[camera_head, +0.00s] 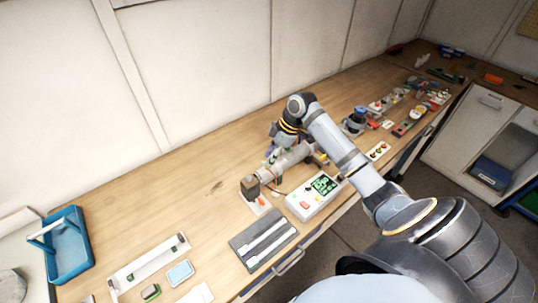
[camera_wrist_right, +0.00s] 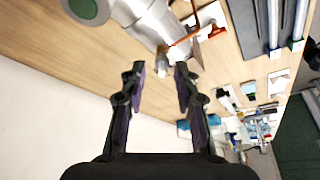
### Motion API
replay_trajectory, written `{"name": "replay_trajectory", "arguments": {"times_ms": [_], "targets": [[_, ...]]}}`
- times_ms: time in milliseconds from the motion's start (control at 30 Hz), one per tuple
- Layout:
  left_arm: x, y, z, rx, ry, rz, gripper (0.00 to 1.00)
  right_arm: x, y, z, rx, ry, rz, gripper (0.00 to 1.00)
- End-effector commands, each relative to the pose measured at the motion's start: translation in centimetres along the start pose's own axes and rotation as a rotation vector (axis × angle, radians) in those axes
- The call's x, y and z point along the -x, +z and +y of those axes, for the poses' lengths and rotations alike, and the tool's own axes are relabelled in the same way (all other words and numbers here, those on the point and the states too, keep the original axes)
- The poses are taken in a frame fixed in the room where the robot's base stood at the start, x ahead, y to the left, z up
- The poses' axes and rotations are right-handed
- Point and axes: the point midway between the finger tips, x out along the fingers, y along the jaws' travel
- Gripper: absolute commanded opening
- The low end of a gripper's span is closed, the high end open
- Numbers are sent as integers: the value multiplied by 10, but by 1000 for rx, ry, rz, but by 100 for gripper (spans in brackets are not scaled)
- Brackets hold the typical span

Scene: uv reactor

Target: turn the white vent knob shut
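The grey cylindrical reactor (camera_head: 285,167) lies on the bench in the head view; its silver body (camera_wrist_right: 147,18) fills the top of the right wrist view. A small whitish knob (camera_wrist_right: 163,67) sticks out from the body there, toward my right gripper (camera_wrist_right: 160,72). The two dark fingers are open, one on each side of the knob's tip, with a gap to each; I cannot tell how deep it sits between them. In the head view my right gripper (camera_head: 273,152) is at the reactor's far side, small and partly hidden by the arm. My left gripper is not in view.
A copper tube (camera_wrist_right: 197,23) and a red handle (camera_wrist_right: 217,32) are near the knob. A dark tray (camera_head: 263,241) lies nearer, and a blue caddy (camera_head: 67,262) stands far left.

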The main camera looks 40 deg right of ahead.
Motion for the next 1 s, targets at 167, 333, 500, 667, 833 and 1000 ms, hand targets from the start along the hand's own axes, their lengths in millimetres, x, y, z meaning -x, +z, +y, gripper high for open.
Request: {"name": "replay_trajectory", "arguments": {"times_ms": [167,333,500,667,833,1000], "targets": [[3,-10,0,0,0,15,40,-10,0,-1,1,-1,-1,31],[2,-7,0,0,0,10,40,-10,0,0,1,0,-1,31],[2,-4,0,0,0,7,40,-10,0,0,1,0,-1,13],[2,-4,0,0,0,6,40,-10,0,0,1,0,-1,0],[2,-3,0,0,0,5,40,-10,0,0,0,1,-1,0],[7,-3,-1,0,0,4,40,-8,-1,0,-19,9,-1,0]]}}
